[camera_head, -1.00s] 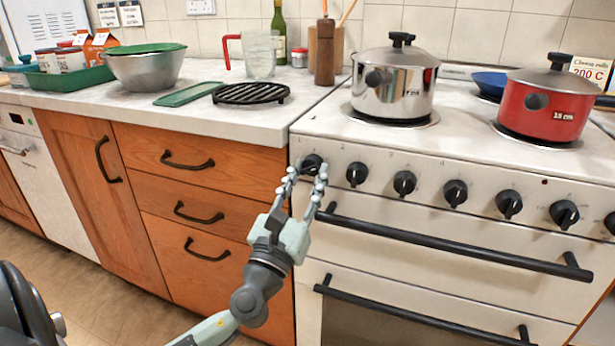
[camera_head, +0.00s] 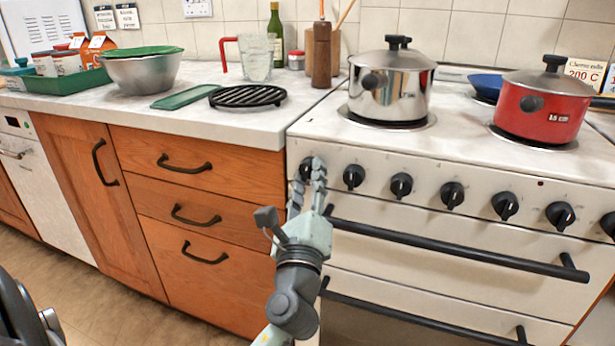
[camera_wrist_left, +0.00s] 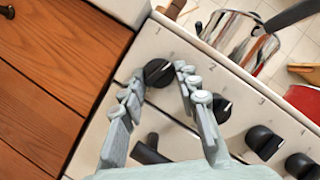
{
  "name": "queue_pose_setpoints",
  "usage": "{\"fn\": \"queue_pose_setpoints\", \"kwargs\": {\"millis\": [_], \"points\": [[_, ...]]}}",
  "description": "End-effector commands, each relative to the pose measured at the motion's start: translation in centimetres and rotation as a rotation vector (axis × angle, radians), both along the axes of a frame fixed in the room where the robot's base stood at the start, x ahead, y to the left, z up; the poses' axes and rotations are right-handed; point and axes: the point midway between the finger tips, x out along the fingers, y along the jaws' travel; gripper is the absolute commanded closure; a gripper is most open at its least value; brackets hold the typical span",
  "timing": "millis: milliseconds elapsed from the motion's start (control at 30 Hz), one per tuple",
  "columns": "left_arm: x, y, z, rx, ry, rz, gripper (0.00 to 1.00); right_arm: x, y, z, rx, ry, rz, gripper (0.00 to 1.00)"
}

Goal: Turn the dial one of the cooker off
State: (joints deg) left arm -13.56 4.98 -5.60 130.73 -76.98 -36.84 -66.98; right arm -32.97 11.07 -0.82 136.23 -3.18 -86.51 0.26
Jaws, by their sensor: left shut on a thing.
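Dial one (camera_head: 305,168) is the leftmost black knob on the front panel of the white cooker (camera_head: 440,225). It also shows in the left wrist view (camera_wrist_left: 157,73), below the printed 1, with a short slanted white mark. My left gripper (camera_head: 309,179) is at this dial, and one finger partly covers it in the head view. In the left wrist view the dial sits between the two fingertips (camera_wrist_left: 157,80), and the gripper is shut on it. My right gripper is not in view.
Dial two (camera_head: 353,176) and several more knobs line the panel to the right. An oven handle (camera_head: 450,245) juts out below them. A steel pot (camera_head: 392,88) and a red pot (camera_head: 543,104) stand on the hob. Wooden drawers (camera_head: 210,165) flank the cooker's left.

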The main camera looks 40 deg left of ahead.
Motion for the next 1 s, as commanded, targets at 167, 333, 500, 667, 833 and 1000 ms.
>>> {"fn": "queue_pose_setpoints", "kwargs": {"millis": [167, 333, 500, 667, 833, 1000], "points": [[0.0, -0.1, 0.3, -0.127, -0.031, 0.001, 0.98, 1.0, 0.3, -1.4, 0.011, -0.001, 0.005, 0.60], [0.0, -0.1, 0.3, -0.212, -0.051, 0.001, 0.98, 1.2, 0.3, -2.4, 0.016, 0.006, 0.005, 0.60], [0.0, -0.2, 0.3, -0.259, -0.063, 0.001, 0.98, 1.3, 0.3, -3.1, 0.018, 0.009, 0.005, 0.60], [0.0, -0.2, 0.3, -0.281, -0.069, 0.000, 0.98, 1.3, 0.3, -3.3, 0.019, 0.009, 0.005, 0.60], [0.0, -0.2, 0.3, -0.287, -0.070, 0.000, 0.98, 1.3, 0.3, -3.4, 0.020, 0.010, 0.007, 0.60], [0.0, -0.2, 0.3, -0.287, -0.070, 0.000, 0.98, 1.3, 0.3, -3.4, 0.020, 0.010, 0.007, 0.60]]}}
